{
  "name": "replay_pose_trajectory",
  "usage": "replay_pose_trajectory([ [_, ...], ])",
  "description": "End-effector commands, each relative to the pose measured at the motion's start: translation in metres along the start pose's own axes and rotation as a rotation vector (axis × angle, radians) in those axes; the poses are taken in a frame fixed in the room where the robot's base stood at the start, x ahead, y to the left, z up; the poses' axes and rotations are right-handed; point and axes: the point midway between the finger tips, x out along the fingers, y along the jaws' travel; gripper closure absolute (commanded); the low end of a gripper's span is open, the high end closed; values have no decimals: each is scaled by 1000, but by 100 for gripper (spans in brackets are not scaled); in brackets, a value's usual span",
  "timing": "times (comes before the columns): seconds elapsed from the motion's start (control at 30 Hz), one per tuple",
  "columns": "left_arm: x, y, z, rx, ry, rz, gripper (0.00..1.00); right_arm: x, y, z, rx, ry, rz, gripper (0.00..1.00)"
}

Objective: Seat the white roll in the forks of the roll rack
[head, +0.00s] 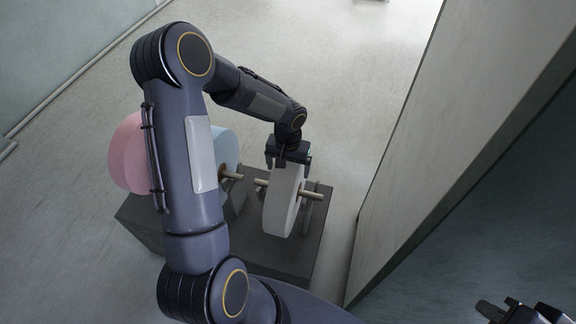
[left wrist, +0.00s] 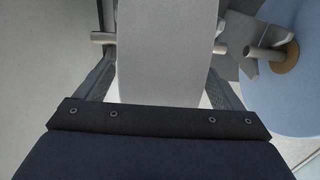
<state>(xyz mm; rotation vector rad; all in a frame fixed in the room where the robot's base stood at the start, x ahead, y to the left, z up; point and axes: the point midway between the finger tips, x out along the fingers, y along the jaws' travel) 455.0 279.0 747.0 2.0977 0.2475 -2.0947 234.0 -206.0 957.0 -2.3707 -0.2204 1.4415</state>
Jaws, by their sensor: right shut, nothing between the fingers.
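The white roll (head: 282,205) stands upright at the right end of the dark rack block, a pale spindle (head: 311,195) sticking out of both its sides. Thin rack fork posts (head: 308,215) show beside it; whether the spindle rests in them I cannot tell. My left gripper (head: 287,163) points down over the roll's top, one finger on each flat side. In the left wrist view the white roll (left wrist: 167,50) fills the space between the fingers, which appear to press on it. My right gripper (head: 512,311) is shut and empty at the bottom right corner.
A pink roll (head: 128,152) and a light blue roll (head: 226,150) stand on the left of the rack block (head: 262,246), partly behind my left arm. A tall grey panel (head: 455,130) rises close on the right. Open floor lies behind the rack.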

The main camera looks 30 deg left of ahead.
Motion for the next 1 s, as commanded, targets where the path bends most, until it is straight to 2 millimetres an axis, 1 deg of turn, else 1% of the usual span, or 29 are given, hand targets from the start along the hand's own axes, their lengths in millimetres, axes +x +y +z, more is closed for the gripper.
replay_pose_trajectory([
  [0.17,2,-1,2,0,-5,-1,11,0,0,0,0,0,0,100],
  [0.27,-4,-1,1,0,-2,-1,11,0,0,0,0,0,0,100],
  [0.37,-18,0,0,0,1,-1,11,0,0,0,0,0,0,100],
  [0.6,-59,0,-1,-1,2,0,11,-2,-1,-1,0,0,0,100],
  [0.7,-70,0,0,0,1,-1,11,-2,-1,-1,0,0,0,100],
  [0.83,-77,0,0,0,0,0,11,-2,-1,-1,0,0,0,100],
  [1.0,-78,0,0,0,-1,0,11,-2,-1,-1,0,0,0,100],
])
